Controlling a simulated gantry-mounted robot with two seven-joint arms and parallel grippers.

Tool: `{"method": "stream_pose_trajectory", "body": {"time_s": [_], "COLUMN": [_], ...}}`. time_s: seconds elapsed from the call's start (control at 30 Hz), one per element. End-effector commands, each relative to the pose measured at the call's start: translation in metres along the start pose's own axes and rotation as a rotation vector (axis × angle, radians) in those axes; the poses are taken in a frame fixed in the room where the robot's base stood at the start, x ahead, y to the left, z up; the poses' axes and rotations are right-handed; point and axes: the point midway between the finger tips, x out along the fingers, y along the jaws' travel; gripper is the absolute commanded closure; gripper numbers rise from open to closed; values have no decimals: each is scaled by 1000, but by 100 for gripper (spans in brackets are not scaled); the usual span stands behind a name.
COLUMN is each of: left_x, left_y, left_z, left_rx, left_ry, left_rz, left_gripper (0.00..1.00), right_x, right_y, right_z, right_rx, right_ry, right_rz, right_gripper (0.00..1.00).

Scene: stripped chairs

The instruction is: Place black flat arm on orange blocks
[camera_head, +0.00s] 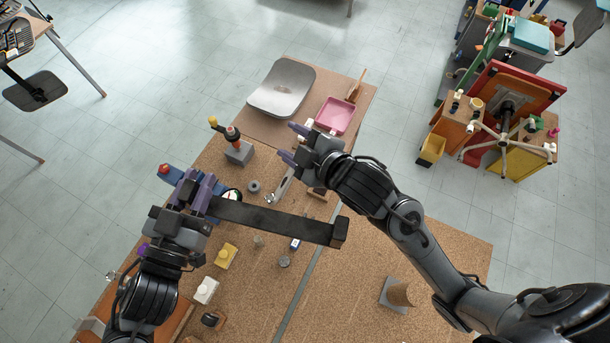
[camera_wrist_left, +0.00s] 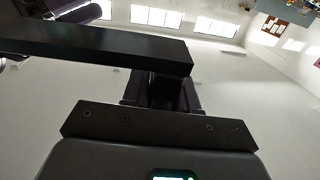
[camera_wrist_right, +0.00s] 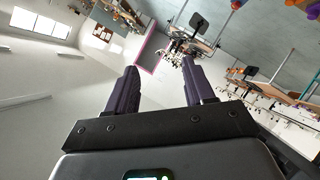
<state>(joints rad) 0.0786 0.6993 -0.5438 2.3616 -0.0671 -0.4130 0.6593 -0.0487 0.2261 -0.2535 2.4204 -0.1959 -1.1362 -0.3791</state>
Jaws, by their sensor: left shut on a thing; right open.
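The black flat arm (camera_head: 272,221) is a long dark bar with a raised block at its right end. My left gripper (camera_head: 197,187) is shut on its left end, and the bar reaches right above the cork-topped table. In the left wrist view the black flat arm (camera_wrist_left: 95,43) crosses the top of the picture, in front of the fingers (camera_wrist_left: 160,92). My right gripper (camera_head: 293,143) is open over the table's middle, with its empty fingers apart in the right wrist view (camera_wrist_right: 160,90). I cannot clearly pick out the orange blocks; my arms and the bar hide part of the table.
A grey seat shell (camera_head: 282,88) and a pink tray (camera_head: 336,115) lie at the table's back. A red-topped tool (camera_head: 234,142) stands in a grey block. A yellow block (camera_head: 226,255), a white block (camera_head: 206,290) and a brown cylinder (camera_head: 401,293) stand nearer. The right front tabletop is mostly clear.

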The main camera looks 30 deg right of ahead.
Motion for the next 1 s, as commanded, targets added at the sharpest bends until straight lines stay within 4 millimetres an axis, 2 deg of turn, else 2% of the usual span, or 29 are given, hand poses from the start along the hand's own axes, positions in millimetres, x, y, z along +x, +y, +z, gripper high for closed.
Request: {"method": "stream_pose_trajectory", "body": {"time_s": [0.03,0.13,0.23,0.4,0.5,0.6,0.73,0.87,1.0], "left_x": [0,0,0,0,0,0,0,0,0], "left_y": [0,0,0,0,0,0,0,0,0], "left_z": [-2,-2,-2,-2,-2,-2,-2,-2,-2], "left_rx": [-3,-3,-3,-3,-3,-3,-3,-3,-3], "left_ry": [5,5,5,5,5,5,5,5,5], "left_rz": [0,0,0,0,0,0,0,0,0], "left_gripper": [100,100,100,100,100,100,100,100,100], "right_x": [0,-7,-22,-62,-90,-118,-150,-175,-192], "right_y": [12,22,23,8,-10,-33,-67,-101,-130], "right_z": [-32,-90,-147,-235,-274,-301,-320,-321,-305], "right_rx": [-92,-287,-495,-882,-1114,-1345,-1641,-1932,-2234], "right_ry": [86,249,414,696,851,999,1182,1357,1540], "right_rz": [32,87,148,278,362,448,556,653,735], "right_gripper": [47,47,47,47,47,47,47,47,47]}}
